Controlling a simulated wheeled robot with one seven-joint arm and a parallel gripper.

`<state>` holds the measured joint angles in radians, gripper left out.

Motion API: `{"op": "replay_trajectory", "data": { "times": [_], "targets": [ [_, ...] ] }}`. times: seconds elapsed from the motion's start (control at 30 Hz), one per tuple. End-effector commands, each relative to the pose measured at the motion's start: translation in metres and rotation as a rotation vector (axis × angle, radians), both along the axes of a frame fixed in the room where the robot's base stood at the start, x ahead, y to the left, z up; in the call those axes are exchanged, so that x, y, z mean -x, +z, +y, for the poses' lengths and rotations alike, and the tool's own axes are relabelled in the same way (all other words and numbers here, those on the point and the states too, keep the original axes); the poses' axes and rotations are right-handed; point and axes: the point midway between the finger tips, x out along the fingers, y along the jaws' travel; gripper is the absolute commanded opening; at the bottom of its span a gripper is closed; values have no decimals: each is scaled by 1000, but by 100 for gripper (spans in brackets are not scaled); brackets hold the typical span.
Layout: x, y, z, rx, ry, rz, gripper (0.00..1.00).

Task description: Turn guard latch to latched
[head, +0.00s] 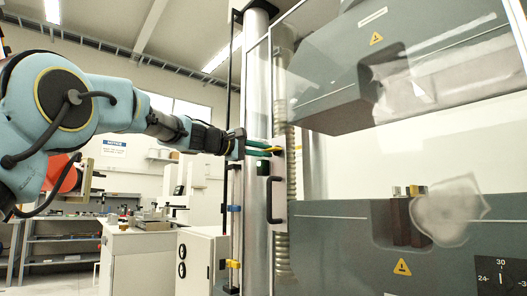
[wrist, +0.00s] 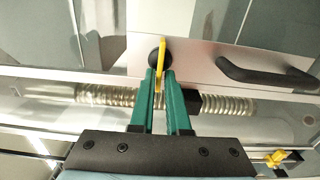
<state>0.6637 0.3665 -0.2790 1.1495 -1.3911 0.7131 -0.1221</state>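The yellow guard latch (wrist: 161,57) is a slim lever on a round black hub (wrist: 154,58), set on a pale plate of the clear guard. In the wrist view it stands nearly upright, its lower end between my green fingertips. It also shows as a small yellow piece in the head view (head: 272,149). My gripper (wrist: 161,76) has one finger on each side of the lever, with a narrow gap between them. The fingers look parted; whether either touches the lever is hard to tell. In the head view my gripper (head: 268,149) reaches the guard's left edge from the left.
A black guard handle (head: 273,199) sits just below the latch, close to my fingers. It is at the right in the wrist view (wrist: 262,76). Behind the clear panel are a ribbed screw column (head: 283,240) and large grey machine heads (head: 345,228). A white cabinet (head: 200,262) stands lower left.

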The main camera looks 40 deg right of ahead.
Motion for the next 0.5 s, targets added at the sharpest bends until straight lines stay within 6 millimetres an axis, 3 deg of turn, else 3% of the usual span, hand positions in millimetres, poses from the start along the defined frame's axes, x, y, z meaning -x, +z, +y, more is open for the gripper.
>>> {"op": "replay_trajectory", "data": {
  "times": [0.2,0.5],
  "targets": [
    [0,1,0,1,0,-1,38],
    [-1,1,5,2,2,-3,38]
  ]
}}
